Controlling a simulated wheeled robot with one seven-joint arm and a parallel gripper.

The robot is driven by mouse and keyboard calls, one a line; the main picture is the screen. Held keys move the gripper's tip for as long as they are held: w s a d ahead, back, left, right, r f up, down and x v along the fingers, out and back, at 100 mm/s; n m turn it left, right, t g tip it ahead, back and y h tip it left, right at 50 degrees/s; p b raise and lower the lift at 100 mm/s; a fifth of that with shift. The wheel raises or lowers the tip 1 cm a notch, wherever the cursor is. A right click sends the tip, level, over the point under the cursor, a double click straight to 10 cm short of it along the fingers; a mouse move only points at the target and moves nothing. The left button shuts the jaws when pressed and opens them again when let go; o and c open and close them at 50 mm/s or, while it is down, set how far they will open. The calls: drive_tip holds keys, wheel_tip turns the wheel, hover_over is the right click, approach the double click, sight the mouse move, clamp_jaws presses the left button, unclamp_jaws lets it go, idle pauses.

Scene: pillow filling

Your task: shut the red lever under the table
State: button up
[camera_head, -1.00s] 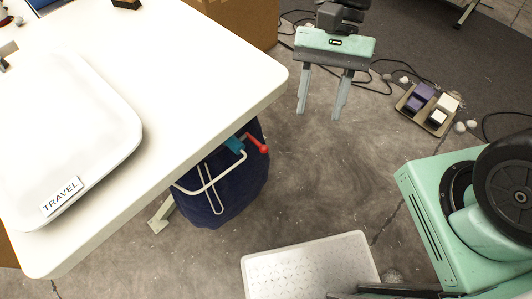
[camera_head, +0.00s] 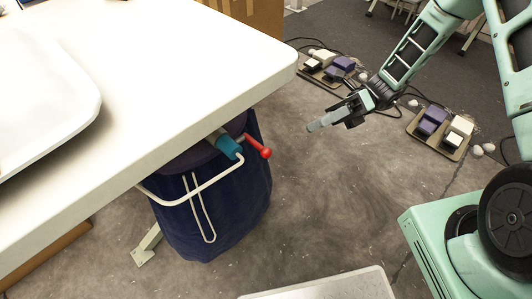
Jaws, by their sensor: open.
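The red lever (camera_head: 258,147) sticks out from a teal fitting (camera_head: 228,146) just under the right edge of the white table (camera_head: 262,52). It slants down to the right. Beneath it a dark blue bag (camera_head: 228,213) hangs with a white wire frame (camera_head: 196,193) around it. My gripper (camera_head: 312,127) is to the right of the lever, apart from it, with its fingers pointing left towards the table. It holds nothing. Its fingers overlap in this side-on view, so the gap between them is hard to see.
Foot pedals (camera_head: 440,131) and cables lie on the floor at right, with more pedals (camera_head: 328,65) behind. A white perforated panel (camera_head: 335,287) is at the bottom. Floor between bag and pedals is clear.

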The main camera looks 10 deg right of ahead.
sight(266, 152)
drive_tip(key=x, duration=1.5)
drive_tip(key=shift+s+a, duration=0.1)
drive_tip(key=shift+a, duration=0.1)
